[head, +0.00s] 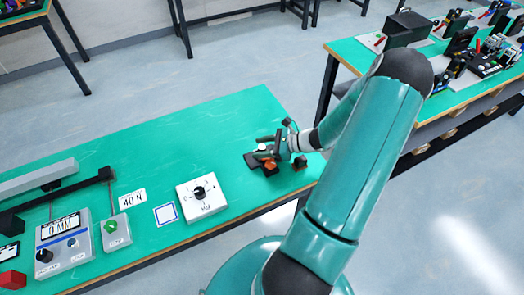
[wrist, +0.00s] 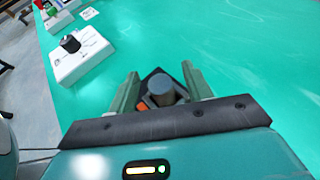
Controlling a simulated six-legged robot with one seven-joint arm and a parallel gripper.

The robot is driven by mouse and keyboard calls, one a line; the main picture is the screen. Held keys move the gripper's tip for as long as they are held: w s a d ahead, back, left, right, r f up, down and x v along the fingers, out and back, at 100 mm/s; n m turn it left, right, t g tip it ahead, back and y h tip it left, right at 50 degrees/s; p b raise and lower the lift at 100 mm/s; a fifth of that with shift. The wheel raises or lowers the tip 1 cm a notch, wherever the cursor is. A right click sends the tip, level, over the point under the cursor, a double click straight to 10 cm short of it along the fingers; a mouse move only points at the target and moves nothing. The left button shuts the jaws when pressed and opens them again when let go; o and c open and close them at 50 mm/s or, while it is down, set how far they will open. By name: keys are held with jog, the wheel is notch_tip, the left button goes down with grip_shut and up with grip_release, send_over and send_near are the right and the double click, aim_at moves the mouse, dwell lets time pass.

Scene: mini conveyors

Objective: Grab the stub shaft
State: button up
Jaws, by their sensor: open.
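A short grey cylinder, which looks like the stub shaft (wrist: 161,88), stands between the two fingers of my gripper (wrist: 160,77) in the wrist view. The fingers are apart on either side of it, with a gap on the left. A black base (wrist: 151,76) and a small orange part (wrist: 143,105) show around it. In the head view my gripper (head: 280,144) is low over the right end of the green table, at a dark fixture (head: 252,160) with an orange part (head: 270,164). The shaft cannot be made out clearly there.
A white box with a black knob (head: 202,196) stands left of the gripper on the green table (head: 200,130). Farther left are a blue-framed square (head: 166,213), a 40 N card (head: 132,199), and a gauge box (head: 64,243). The table's middle back is clear.

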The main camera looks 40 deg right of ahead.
grip_shut()
jog(key=shift+r, duration=0.15)
